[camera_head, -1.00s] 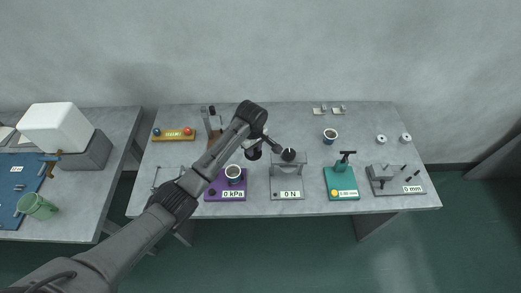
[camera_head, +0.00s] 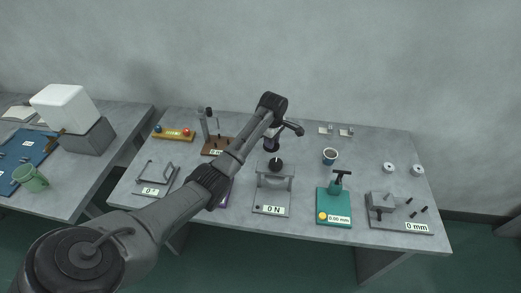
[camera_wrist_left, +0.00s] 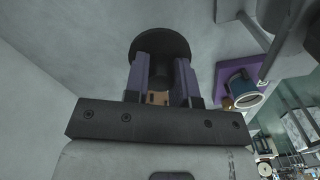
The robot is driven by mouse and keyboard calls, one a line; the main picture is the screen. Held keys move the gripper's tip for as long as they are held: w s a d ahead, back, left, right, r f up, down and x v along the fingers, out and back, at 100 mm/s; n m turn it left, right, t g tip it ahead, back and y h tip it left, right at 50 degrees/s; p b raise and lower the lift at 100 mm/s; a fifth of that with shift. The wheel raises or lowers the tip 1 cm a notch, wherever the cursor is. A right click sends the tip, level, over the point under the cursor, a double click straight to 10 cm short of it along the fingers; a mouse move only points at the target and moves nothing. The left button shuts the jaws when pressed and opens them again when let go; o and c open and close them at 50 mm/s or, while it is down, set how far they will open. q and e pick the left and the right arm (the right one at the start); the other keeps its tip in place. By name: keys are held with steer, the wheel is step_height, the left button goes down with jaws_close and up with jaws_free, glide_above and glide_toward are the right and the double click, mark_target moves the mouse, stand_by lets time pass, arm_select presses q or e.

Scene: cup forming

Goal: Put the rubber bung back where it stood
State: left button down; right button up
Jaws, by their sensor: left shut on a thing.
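My left gripper (camera_head: 271,142) is shut on a dark round piece, which I take to be the rubber bung. In the left wrist view the bung (camera_wrist_left: 160,42) is a wide dark disc between the two fingers (camera_wrist_left: 160,80). In the head view the gripper and bung are small and dark. They appear just behind the black knob (camera_head: 275,165) of the grey 0 N stand (camera_head: 271,208); I cannot tell their height. My right gripper is not in view.
My left arm hides most of the purple stand (camera_head: 226,195); its white-rimmed cup (camera_wrist_left: 246,98) shows in the wrist view. A brown-based stand (camera_head: 210,148) is behind left.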

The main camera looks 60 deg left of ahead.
arm_select(q)
steer(key=a+f+b, duration=0.1)
steer(key=a, duration=0.1)
steer(key=s+a+f+b, duration=0.1)
steer(key=a+f, duration=0.1)
steer(key=a, duration=0.1)
steer(key=a+f+b, duration=0.1)
steer(key=a+f, duration=0.1)
steer(key=a, duration=0.1)
steer(key=shift+s+a+f, duration=0.15)
steer(key=shift+a, duration=0.1)
steer(key=shift+a+f, duration=0.15)
steer(key=shift+a, duration=0.1)
steer(key=shift+f+b, duration=0.9)
steer(key=shift+f, duration=1.1)
steer(key=shift+s, duration=0.1)
steer(key=shift+f, duration=0.15)
steer(key=c, duration=0.9)
jaws_free()
steer(key=shift+c, duration=0.2)
